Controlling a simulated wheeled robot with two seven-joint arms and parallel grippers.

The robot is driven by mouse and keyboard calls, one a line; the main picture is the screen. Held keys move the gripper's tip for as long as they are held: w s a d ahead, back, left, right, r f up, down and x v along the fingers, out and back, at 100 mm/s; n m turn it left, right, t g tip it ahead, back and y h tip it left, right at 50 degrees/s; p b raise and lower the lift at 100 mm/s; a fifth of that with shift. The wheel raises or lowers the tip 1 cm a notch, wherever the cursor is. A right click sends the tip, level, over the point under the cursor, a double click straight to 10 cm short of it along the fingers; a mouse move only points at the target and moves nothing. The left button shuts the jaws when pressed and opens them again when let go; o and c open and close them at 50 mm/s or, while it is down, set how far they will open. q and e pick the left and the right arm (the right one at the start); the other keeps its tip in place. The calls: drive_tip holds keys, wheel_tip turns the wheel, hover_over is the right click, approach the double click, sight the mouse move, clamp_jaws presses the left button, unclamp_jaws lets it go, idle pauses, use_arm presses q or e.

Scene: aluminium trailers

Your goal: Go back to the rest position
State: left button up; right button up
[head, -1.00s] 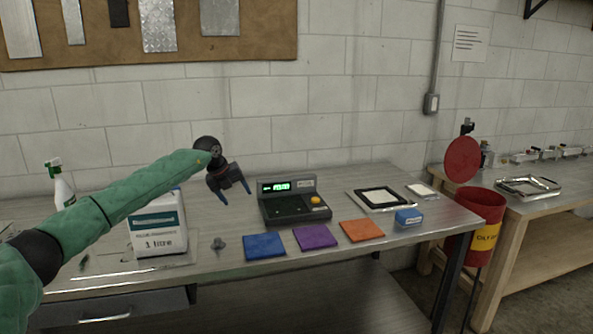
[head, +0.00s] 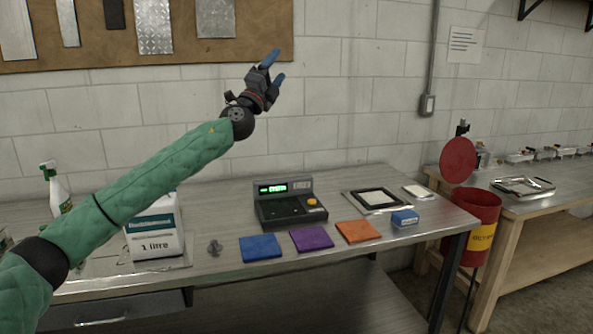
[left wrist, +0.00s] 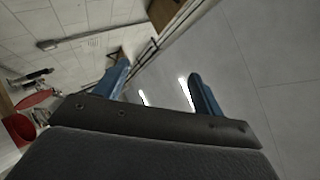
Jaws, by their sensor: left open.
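My left gripper (head: 275,69) is raised high in front of the white block wall, well above the bench, with its blue fingertips pointing up and to the right. It is open, and nothing shows between its fingers. In the left wrist view the two blue fingers (left wrist: 157,85) stand apart, with wall and ceiling beyond them. My left arm, in a green quilted sleeve, crosses the left of the head view and partly covers the white 1 litre container (head: 157,237). My right gripper is in neither view.
On the metal bench (head: 220,277) stand a spray bottle (head: 58,188), a scale (head: 289,207), blue (head: 260,248), purple (head: 311,239) and orange (head: 357,232) cloths, a small blue box (head: 405,218) and a black-framed tray (head: 377,200). A red bin (head: 474,228) stands to the right.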

use_arm(q)
drive_tip(key=s+a+f+n+t+y, duration=0.1)
drive_tip(key=s+a+f+n+y, duration=0.15)
drive_tip(key=n+y, duration=0.65)
drive_tip(key=s+a+f+n+t+y, duration=0.2)
drive_tip(key=s+f+n+y, duration=0.2)
drive_tip(key=n+y, duration=0.45)
drive_tip(key=s+a+f+n+g+h, duration=0.1)
drive_tip(key=s+f+n+g, duration=0.2)
drive_tip(key=s+f+g, duration=0.85)
drive_tip(key=s+a+f+n+h, duration=0.1)
drive_tip(key=s+a+f+n, duration=0.3)
drive_tip(key=f, duration=1.6)
drive_tip(key=s+a+f+n+g+h, duration=0.15)
drive_tip(key=s+f+g, duration=0.55)
drive_tip(key=s+f, duration=1.95)
drive_tip(key=s+f+g, duration=0.3)
drive_tip(key=s+f, duration=1)
drive_tip(key=s, duration=0.3)
drive_tip(key=shift+s+d+f+n+g, duration=0.3)
drive_tip(key=shift+g, duration=0.05)
